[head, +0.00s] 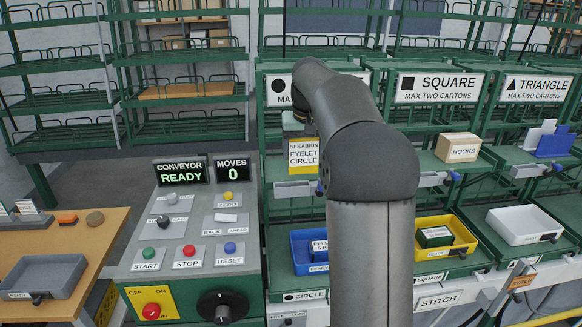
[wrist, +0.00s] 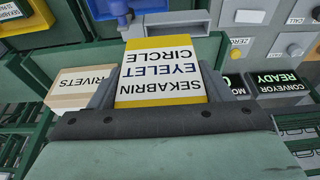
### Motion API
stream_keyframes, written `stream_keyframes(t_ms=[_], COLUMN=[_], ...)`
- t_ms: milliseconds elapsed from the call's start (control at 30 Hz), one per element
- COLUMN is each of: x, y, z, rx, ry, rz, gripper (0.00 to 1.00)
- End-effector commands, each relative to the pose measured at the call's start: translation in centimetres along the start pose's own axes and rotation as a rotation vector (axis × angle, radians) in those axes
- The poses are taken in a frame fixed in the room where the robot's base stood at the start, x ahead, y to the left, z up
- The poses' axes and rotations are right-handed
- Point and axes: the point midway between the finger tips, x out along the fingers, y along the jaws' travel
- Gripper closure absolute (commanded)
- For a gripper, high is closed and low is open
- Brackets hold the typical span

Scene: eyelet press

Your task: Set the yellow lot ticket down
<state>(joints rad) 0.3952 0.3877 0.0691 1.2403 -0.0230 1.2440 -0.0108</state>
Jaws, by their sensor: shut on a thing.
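The yellow lot ticket (head: 303,155), a yellow-edged white card reading SEKABRIN EYELET CIRCLE, is upright in front of the circle lane, left of my forearm in the head view. In the wrist view the ticket (wrist: 160,72) appears upside down between the grey fingers of my gripper (wrist: 160,82), which is shut on it. My arm hides most of the gripper in the head view. A grey ledge with a blue knob is just below the ticket in the head view; I cannot tell whether they touch.
A RIVETS carton (wrist: 82,90) is beside the gripper. A HOOKS carton (head: 458,148) sits in the square lane. Below are a blue bin (head: 303,262), a yellow bin (head: 462,232) and a white bin (head: 525,225). The control console (head: 190,235) stands at left, its display reading CONVEYOR READY.

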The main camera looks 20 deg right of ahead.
Motion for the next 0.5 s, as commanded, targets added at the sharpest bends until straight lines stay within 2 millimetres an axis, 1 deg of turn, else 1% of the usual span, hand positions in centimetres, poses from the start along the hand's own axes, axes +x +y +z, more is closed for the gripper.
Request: stream_keyframes(t_ms=[33,100,267,333,400,500], x=[0.7,1.5,2.5,3.2,4.3,6.0], y=[-0.6,-1.0,-1.7,-2.3,-3.0,-2.9], z=[-0.1,-0.2,-0.3,-0.4,-0.6,-0.1], rx=[-0.002,0.0,-0.001,-0.001,-0.003,0.0], ry=[-0.003,-0.001,0.0,-0.002,-0.003,-0.002], rz=[0.0,0.001,0.0,-0.001,-0.001,0.001], gripper=[0.49,0.49,0.49,0.49,0.49,0.49])
